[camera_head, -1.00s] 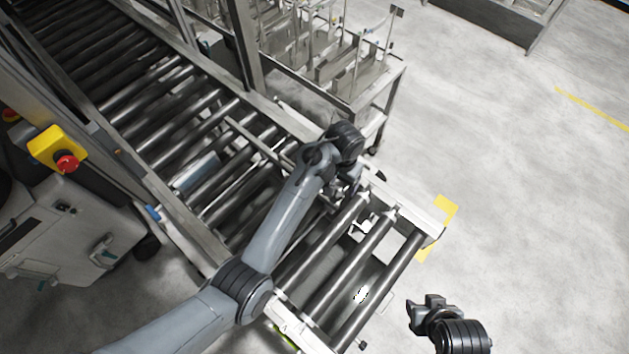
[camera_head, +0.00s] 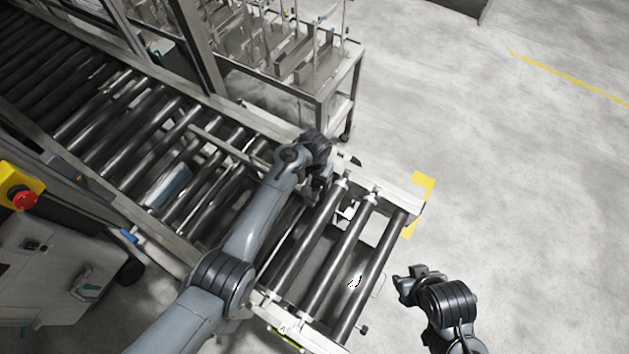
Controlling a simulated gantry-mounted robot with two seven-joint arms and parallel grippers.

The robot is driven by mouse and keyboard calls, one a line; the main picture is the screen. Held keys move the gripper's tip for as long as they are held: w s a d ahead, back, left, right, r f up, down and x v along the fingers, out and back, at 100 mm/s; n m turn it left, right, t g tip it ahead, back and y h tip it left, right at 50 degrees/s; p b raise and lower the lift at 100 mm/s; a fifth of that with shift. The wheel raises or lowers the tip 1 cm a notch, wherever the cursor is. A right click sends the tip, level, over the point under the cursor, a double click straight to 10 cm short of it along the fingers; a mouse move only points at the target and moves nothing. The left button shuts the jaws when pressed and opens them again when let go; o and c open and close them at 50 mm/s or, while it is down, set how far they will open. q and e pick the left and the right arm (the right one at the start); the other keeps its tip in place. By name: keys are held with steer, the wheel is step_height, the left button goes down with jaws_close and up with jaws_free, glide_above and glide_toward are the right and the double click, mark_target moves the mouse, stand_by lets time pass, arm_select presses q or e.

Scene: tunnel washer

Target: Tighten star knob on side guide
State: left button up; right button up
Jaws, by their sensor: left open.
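The side guide (camera_head: 225,147) appears as a thin metal bar running along the far side of the roller conveyor. My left arm reaches across the rollers, and my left gripper (camera_head: 322,192) is open, low over the far part of the conveyor near the far frame rail. Its fingers are dark and partly hidden by the wrist. I cannot make out the star knob; the wrist and gripper may cover it. A small dark part (camera_head: 352,160) shows just beyond the wrist, too small to identify. My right gripper (camera_head: 402,287) is off the conveyor's right end, over the floor, touching nothing visible.
The conveyor's end rollers (camera_head: 340,265) lie beneath and right of my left arm. A wheeled metal rack (camera_head: 335,85) stands behind the far rail. A yellow box with a red button (camera_head: 24,200) is at the left. Open floor (camera_head: 520,180) lies to the right.

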arm_select(q)
steer(key=shift+f, duration=0.35)
steer(key=c, duration=1)
steer(key=shift+c, duration=0.2)
